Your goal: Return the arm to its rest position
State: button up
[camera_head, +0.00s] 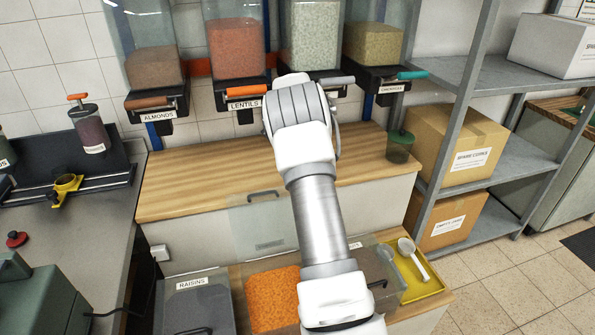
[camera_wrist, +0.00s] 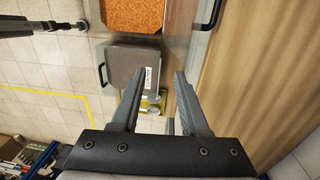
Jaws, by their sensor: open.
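My gripper (camera_wrist: 160,88) is open in the wrist view, with nothing between its fingers. It hangs over the front edge of the wooden counter (camera_wrist: 258,70). In the head view my arm stretches forward over the counter (camera_head: 215,190) toward the dispensers, and the gripper's fingers are hidden behind the arm.
Lentils dispenser (camera_head: 236,45) and chickpeas dispenser (camera_head: 374,45) hang above the counter. A metal shelf (camera_head: 470,75) with boxes is to the right. An orange-filled bin (camera_head: 272,300) and scoop (camera_head: 412,256) are in front.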

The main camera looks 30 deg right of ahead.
dwell(0.4)
jog(key=s+a+r+n+t+p, duration=0.1)
jog(key=s+a+r+n+t, duration=0.1)
jog(key=s+a+r+n, duration=0.55)
jog(key=s+a+r+n+t+p, duration=0.15)
jog(key=s+a+r, duration=0.25)
jog(key=a+r, duration=0.65)
jog(key=s+a+r+n+t, duration=0.1)
jog(key=s+a+n, duration=0.3)
jog(key=s, duration=0.6)
jog(key=s+a+r+n+t, duration=0.2)
jog(key=s+a+n, duration=0.3)
jog(key=s+n, duration=0.3)
jog(key=s+p, duration=0.1)
jog(key=s, duration=0.1)
jog(key=shift+s+r, duration=0.35)
jog(key=shift+s, duration=0.05)
jog(key=shift+d, duration=0.25)
